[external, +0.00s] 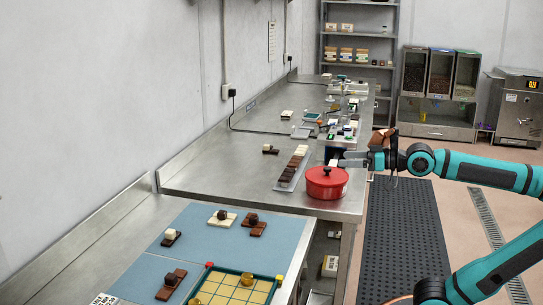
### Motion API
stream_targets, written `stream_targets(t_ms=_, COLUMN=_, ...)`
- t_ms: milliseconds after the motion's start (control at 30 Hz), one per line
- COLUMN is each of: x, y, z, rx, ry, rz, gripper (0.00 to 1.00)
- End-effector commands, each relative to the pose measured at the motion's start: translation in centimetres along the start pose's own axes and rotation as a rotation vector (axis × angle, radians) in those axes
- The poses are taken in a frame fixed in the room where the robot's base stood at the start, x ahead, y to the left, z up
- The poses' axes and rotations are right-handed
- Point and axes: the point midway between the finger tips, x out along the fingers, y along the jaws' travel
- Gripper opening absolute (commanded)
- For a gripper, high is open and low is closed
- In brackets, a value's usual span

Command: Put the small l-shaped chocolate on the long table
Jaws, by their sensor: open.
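My gripper (345,160) is open, at the right edge of the long table (210,178), just behind and above the red lidded pot (327,182). Its fingertips are small here, and I see nothing clearly between them. I cannot tell for sure which piece is the small l-shaped chocolate. A small dark-brown piece with a pale part (270,149) lies on the long table, left of the gripper. Several brown and white chocolate pieces lie on the blue mats (205,250) in front, among them a brown one with a dark lump (254,228).
A narrow tray with a row of chocolates (291,170) lies left of the pot. A green-rimmed grid tray (238,289) is in front. Many small items (345,110) crowd the far table. A brown object (381,138) shows by my wrist. Bare table lies left of the narrow tray.

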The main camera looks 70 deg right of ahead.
Motion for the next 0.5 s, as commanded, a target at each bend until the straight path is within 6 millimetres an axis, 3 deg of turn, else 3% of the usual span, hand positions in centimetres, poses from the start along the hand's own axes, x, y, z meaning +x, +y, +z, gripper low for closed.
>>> stream_targets(t_ms=200, x=-2.6, y=-0.8, z=2.2, rx=-0.132, ry=0.058, rz=-0.039, gripper=0.92)
stream_targets(t_ms=500, x=-2.9, y=-0.9, z=2.5, rx=-0.151, ry=0.065, rz=-0.043, gripper=0.92)
